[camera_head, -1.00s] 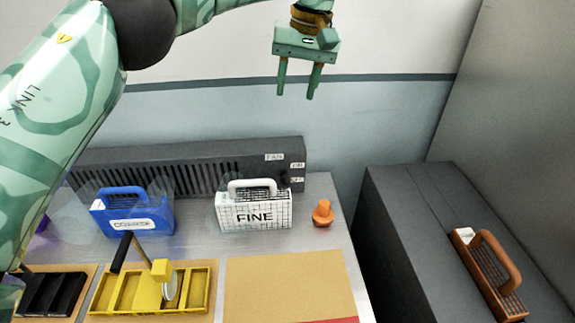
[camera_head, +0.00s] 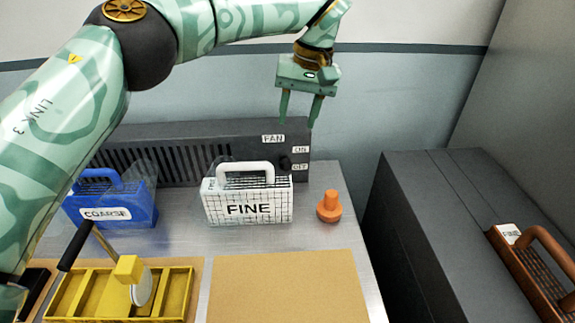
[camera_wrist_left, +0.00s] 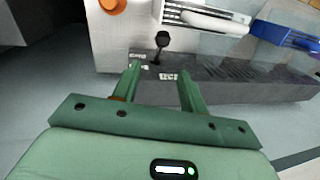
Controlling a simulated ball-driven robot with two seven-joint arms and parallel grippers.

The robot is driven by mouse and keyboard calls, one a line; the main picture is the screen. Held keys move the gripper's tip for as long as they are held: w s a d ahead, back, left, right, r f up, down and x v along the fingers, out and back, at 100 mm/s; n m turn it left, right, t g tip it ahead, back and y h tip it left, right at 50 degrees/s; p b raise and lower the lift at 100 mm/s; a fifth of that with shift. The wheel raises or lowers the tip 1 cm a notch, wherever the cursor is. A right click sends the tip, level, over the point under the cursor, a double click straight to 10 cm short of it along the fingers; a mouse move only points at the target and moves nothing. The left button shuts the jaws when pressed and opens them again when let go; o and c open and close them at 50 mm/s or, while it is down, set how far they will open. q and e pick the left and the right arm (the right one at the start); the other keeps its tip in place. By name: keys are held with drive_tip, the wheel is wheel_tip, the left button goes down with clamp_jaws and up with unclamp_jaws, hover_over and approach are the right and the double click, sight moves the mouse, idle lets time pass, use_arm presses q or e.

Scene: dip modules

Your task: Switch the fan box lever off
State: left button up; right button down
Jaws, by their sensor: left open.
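The fan box (camera_head: 190,142) is a long dark grey box with slats at the back of the table. It has FAN, ON and OFF labels at its right end. The black lever (camera_head: 285,163) sticks out beside the ON and OFF labels; I cannot tell which setting it is at. My left gripper (camera_head: 298,122) is open and empty, with its fingertips by the box's right end, above the lever in the picture. In the left wrist view the lever's round knob (camera_wrist_left: 162,40) shows beyond the gap between the fingertips (camera_wrist_left: 161,74). My right gripper is not in view.
The white FINE module (camera_head: 248,198) stands in front of the fan box, left of the lever. An orange knob-shaped piece (camera_head: 329,206) stands to its right. The blue COARSE module (camera_head: 112,203) is at left, a yellow tray (camera_head: 180,292) in front. A dark cabinet (camera_head: 440,230) is at right.

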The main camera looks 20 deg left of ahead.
sight(286, 162)
use_arm(q)
drive_tip(key=f+b, duration=0.1)
drive_tip(key=f, duration=0.3)
drive_tip(key=a+f+b, duration=0.1)
drive_tip(key=f, duration=0.3)
drive_tip(key=a+f, duration=0.1)
drive_tip(key=f, duration=0.3)
drive_tip(key=shift+s+a+f+b, duration=0.1)
drive_tip(key=shift+s+f+b, duration=0.2)
drive_tip(key=shift+f+b, duration=0.1)
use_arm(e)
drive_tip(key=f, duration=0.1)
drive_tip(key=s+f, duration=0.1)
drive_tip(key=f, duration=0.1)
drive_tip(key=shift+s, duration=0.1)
use_arm(q)
clamp_jaws()
